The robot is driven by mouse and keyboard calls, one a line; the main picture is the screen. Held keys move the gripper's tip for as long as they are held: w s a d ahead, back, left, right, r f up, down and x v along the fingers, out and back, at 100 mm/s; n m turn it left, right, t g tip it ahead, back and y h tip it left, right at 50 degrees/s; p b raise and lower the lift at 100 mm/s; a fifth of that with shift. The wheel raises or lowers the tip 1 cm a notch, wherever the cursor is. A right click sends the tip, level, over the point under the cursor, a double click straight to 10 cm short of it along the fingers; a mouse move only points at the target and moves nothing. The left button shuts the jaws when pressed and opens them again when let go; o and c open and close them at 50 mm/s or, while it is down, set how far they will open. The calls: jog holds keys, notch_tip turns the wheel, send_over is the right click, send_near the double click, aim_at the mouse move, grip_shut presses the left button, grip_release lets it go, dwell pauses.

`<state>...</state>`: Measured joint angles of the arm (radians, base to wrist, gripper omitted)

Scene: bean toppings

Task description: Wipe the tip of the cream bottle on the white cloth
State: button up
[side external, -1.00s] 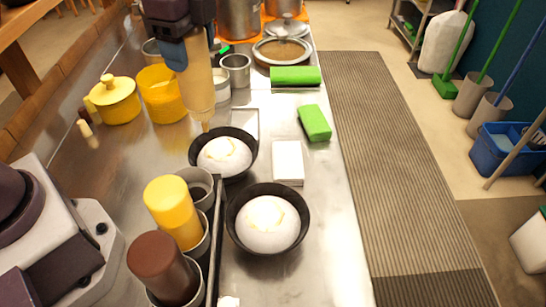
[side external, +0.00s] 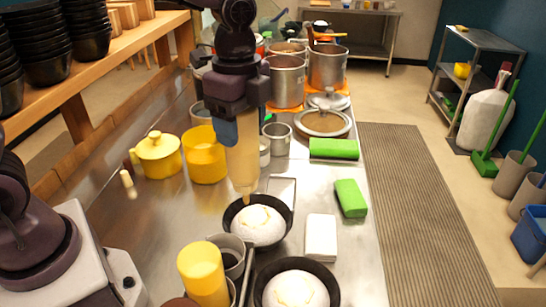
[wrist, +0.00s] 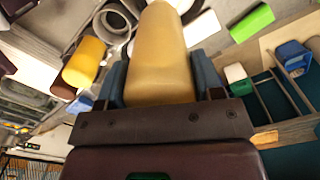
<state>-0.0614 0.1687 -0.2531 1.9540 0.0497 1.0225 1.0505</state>
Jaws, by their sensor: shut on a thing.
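My gripper (side external: 240,128) is shut on the cream bottle (side external: 243,160), a translucent tan bottle held nozzle down. The nozzle tip is at the back rim of the farther black bowl (side external: 288,232) in the side view; whether it touches anything I cannot tell. In the wrist view the bottle (wrist: 160,55) fills the space between the blue fingers, and its tip is hidden. The white cloth (side external: 321,237) is a folded rectangle flat on the steel counter, right of that bowl and apart from the bottle.
A nearer black bowl (side external: 262,278) holds a white mound with a cream line, as does the farther one. Yellow (side external: 203,270) bottle stands in the front holder. Green sponges (side external: 350,198) lie to the right. Yellow pots (side external: 157,156) stand at left.

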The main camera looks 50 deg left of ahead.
jog(key=w+d+f, duration=0.5)
jog(key=w+d, duration=0.6)
jog(key=w+a+f, duration=0.3)
jog(key=a+f, duration=0.1)
jog(key=shift+s+d+r, duration=0.1)
jog(key=shift+s+d, duration=1.6)
jog(key=shift+d, duration=0.3)
jog(key=shift+f, duration=0.8)
jog(key=shift+w+a, duration=0.1)
jog(key=shift+w+a, duration=1.8)
jog(key=shift+r, duration=0.1)
jog(key=shift+r, duration=2.95)
